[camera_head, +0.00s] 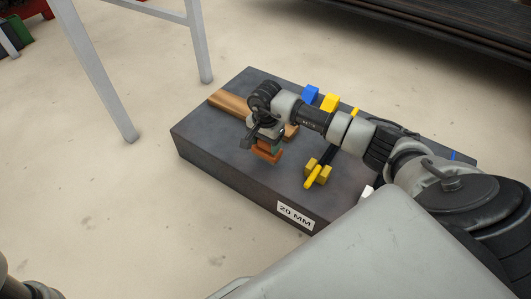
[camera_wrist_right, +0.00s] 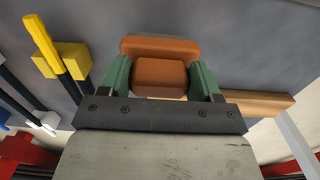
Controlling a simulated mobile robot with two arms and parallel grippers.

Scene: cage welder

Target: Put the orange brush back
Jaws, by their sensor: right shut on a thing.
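The orange brush (camera_head: 266,155) is a brown-orange block between the green fingers of my right gripper (camera_head: 269,143). In the right wrist view the fingers of the gripper (camera_wrist_right: 161,80) close on both sides of its narrower part, and its wider part (camera_wrist_right: 158,46) shows beyond the fingertips. The brush is over the dark slab (camera_head: 215,146). I cannot tell whether it touches the slab. A wooden piece (camera_head: 230,103) lies on the slab behind the gripper, partly hidden by it; it also shows in the right wrist view (camera_wrist_right: 258,103). My left gripper is out of view.
Yellow blocks with a yellow-tipped dark rod (camera_head: 313,181) lie right of the brush. A blue block (camera_head: 310,94) and a yellow block (camera_head: 329,102) stand farther back. A grey metal frame (camera_head: 95,75) stands at upper left.

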